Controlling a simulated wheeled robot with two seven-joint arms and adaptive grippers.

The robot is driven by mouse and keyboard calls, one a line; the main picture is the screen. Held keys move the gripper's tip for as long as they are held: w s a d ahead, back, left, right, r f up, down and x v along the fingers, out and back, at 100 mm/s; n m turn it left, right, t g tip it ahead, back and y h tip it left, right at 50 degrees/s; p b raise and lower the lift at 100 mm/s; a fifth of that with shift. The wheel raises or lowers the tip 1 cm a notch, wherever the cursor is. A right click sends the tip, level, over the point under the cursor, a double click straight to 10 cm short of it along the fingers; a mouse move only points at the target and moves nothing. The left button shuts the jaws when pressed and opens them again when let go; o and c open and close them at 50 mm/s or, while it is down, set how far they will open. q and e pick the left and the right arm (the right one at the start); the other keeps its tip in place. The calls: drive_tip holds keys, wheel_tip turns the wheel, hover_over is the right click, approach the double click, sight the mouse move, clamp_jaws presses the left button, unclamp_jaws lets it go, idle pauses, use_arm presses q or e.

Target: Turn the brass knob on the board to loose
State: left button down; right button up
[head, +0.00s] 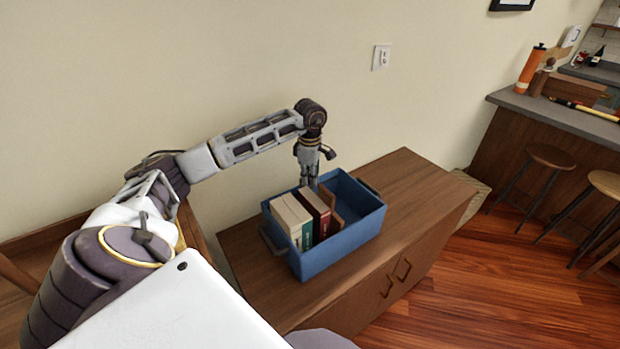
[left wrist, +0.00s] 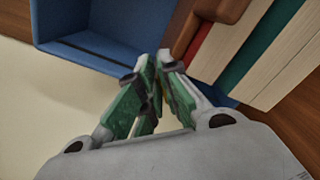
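No brass knob and no board with one show in either view. My left gripper (head: 309,184) points down at the back part of a blue crate (head: 338,244) that holds several books. In the left wrist view its green-padded fingers (left wrist: 157,60) come together at the tips, with no object visible between them. The blue crate wall (left wrist: 110,18) and the books (left wrist: 230,45) lie beyond the fingertips; I cannot tell whether the fingers touch the crate. My right gripper is not in view.
The crate stands on a wooden cabinet (head: 420,200) against a beige wall with a switch plate (head: 381,57). The cabinet top right of the crate is bare. Stools (head: 551,157) and a counter (head: 560,112) stand at the far right, beyond open wooden floor.

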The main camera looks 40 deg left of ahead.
use_arm(q)
drive_tip(key=shift+n, duration=0.5)
drive_tip(key=shift+w+a+n+b, duration=0.1)
drive_tip(key=shift+w+a+n, duration=0.1)
drive_tip(key=shift+n, duration=1.3)
drive_tip(key=shift+w+a+n+b, duration=0.15)
drive_tip(key=shift+n, duration=1.35)
drive_tip(key=shift+w+a+n+b, duration=0.1)
drive_tip(key=shift+w+a+n, duration=0.1)
drive_tip(key=shift+n, duration=1.3)
drive_tip(key=c, duration=1.9)
unclamp_jaws()
drive_tip(key=shift+r, duration=0.15)
wheel_tip(320, 180, up, 12)
